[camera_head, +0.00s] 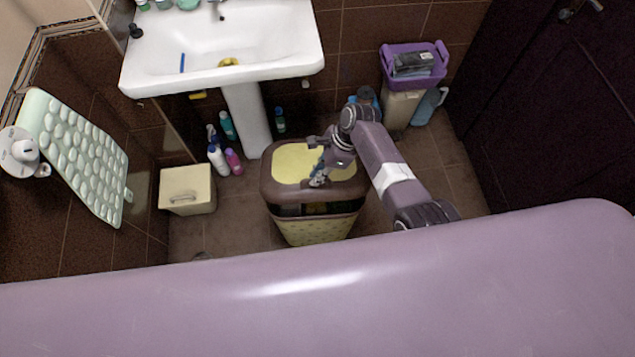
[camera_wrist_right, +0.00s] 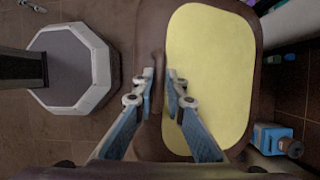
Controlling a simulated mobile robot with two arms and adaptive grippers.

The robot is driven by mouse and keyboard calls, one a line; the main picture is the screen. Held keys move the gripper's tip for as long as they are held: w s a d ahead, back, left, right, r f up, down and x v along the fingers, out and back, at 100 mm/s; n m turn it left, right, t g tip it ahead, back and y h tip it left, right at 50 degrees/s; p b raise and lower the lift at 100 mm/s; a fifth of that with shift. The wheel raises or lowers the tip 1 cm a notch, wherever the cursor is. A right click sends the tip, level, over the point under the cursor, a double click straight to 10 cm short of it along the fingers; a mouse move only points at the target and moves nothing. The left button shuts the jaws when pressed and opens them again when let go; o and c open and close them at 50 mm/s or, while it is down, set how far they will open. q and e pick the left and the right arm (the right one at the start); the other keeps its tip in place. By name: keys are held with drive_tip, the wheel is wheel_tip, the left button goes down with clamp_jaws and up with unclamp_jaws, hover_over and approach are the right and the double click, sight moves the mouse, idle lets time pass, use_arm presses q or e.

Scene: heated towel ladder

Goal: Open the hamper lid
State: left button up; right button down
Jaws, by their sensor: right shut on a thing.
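The hamper (camera_head: 318,230) stands on the tiled floor in the middle of the head view, with a cream patterned body. Its lid has a brown frame and a yellow panel (camera_head: 297,163); the panel also shows in the wrist view (camera_wrist_right: 212,75). A dark gap shows between the lid's front edge and the body, with something yellowish inside. My right gripper (camera_head: 318,180) is at the lid's front right part. In the wrist view its fingers (camera_wrist_right: 162,80) are either side of the brown edge strip (camera_wrist_right: 157,105) and shut on it. My left gripper is out of view.
A white sink (camera_head: 225,50) on a pedestal stands behind the hamper. Bottles (camera_head: 217,157) and a cream box (camera_head: 187,188) are to the left. A bin with a purple basket (camera_head: 437,76) stands at the right. Some floor is clear around the hamper.

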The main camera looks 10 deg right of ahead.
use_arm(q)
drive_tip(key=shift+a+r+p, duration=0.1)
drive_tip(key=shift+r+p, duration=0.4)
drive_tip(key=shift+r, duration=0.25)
use_arm(e)
drive_tip(key=w+r, duration=0.5)
drive_tip(key=shift+w+d, duration=0.2)
drive_tip(key=shift+w, duration=0.1)
